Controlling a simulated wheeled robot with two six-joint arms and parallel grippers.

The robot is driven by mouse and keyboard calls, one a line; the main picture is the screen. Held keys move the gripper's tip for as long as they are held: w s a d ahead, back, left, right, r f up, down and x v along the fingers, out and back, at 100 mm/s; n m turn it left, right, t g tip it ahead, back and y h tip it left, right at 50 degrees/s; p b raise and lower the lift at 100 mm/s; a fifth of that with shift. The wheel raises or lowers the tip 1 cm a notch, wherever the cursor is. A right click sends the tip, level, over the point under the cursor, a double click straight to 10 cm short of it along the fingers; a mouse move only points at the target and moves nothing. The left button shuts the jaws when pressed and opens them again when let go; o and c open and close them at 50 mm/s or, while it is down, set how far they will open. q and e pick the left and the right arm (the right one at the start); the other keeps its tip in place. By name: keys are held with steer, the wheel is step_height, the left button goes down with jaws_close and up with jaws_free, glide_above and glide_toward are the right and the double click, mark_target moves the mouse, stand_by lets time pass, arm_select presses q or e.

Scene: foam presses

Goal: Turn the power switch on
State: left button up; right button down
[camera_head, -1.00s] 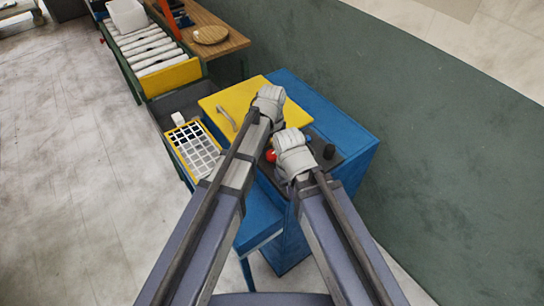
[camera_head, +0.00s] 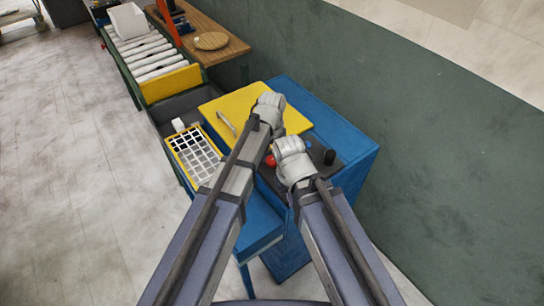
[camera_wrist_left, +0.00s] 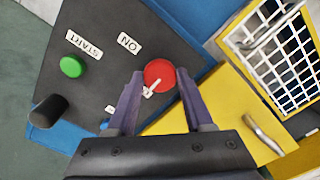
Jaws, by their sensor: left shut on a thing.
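The red round switch (camera_wrist_left: 158,77) is on the dark control panel (camera_wrist_left: 98,22), and a white pointer or tab on it angles to the lower left. A white ON label (camera_wrist_left: 130,43) is up and left of it. My left gripper (camera_wrist_left: 160,73) is shut on the red switch, with a finger on each side. In the head view the left hand (camera_head: 268,108) is above the panel's far edge, and the red switch (camera_head: 270,161) shows below it. My right gripper (camera_head: 292,158) hovers over the panel's near part; its fingers are hidden.
A green button (camera_wrist_left: 72,67) with a START label (camera_wrist_left: 84,45) and a black knob (camera_wrist_left: 48,111) share the panel. A yellow plate (camera_head: 240,103) and a white grid tray (camera_head: 195,152) lie left. A green wall (camera_head: 440,130) stands right.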

arm_select(q)
steer(key=shift+m, duration=0.4)
jaws_close()
steer(key=m, duration=0.8)
steer(key=shift+m, duration=0.3)
steer(key=m, duration=0.4)
steer(key=shift+m, duration=2.2)
steer(key=o, duration=1.3)
jaws_free()
steer(key=shift+c, duration=0.2)
